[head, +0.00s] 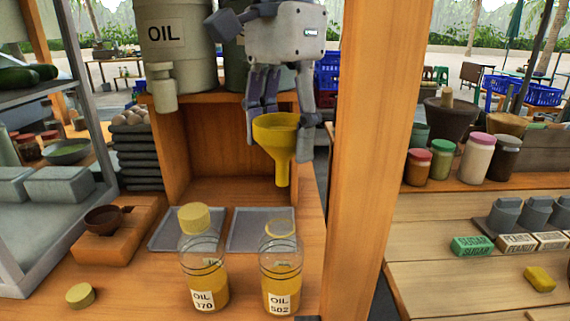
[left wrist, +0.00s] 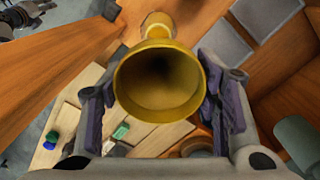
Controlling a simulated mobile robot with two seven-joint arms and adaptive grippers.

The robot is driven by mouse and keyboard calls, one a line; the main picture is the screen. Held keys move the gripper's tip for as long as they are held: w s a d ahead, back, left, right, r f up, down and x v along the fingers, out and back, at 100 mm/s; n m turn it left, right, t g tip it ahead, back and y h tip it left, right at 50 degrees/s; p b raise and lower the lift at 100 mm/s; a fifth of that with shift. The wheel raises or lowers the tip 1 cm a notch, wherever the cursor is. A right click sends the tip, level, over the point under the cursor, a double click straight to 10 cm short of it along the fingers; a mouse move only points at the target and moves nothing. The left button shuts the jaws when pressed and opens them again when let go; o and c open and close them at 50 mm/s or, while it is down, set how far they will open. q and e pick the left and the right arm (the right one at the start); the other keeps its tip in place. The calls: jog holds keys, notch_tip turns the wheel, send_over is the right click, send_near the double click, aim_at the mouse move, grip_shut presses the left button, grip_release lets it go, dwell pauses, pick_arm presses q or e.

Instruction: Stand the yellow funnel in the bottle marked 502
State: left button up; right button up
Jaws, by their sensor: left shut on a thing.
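The yellow funnel (head: 276,130) hangs upright in my left gripper (head: 279,127), spout down. In the left wrist view I look into the funnel's bowl (left wrist: 160,85), with the gripper's fingers (left wrist: 160,100) shut on its two sides. The bottle marked 502 (head: 282,268) stands upright at the counter's front, without a cap and part full of yellow oil. In the head view the spout tip shows above the bottle's mouth, apart from it; whether it is directly over the mouth in depth I cannot tell. My right gripper is not in view.
A capped oil bottle (head: 203,270) stands just left of bottle 502. A loose yellow cap (head: 80,295) lies at the front left. A wooden post (head: 362,160) rises close on the right. Grey trays (head: 258,230) lie behind the bottles, before an open wooden box (head: 215,150).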

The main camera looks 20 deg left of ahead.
aim_at(280, 184)
pick_arm(q)
jog(key=shift+r, duration=0.25)
jog(key=shift+s+f, duration=0.4)
jog(key=shift+f, duration=1.5)
jog(key=shift+f, duration=0.35)
jog(key=shift+a+f, duration=0.1)
jog(key=shift+f, duration=0.8)
jog(key=shift+f, duration=0.15)
jog(key=shift+f, duration=0.45)
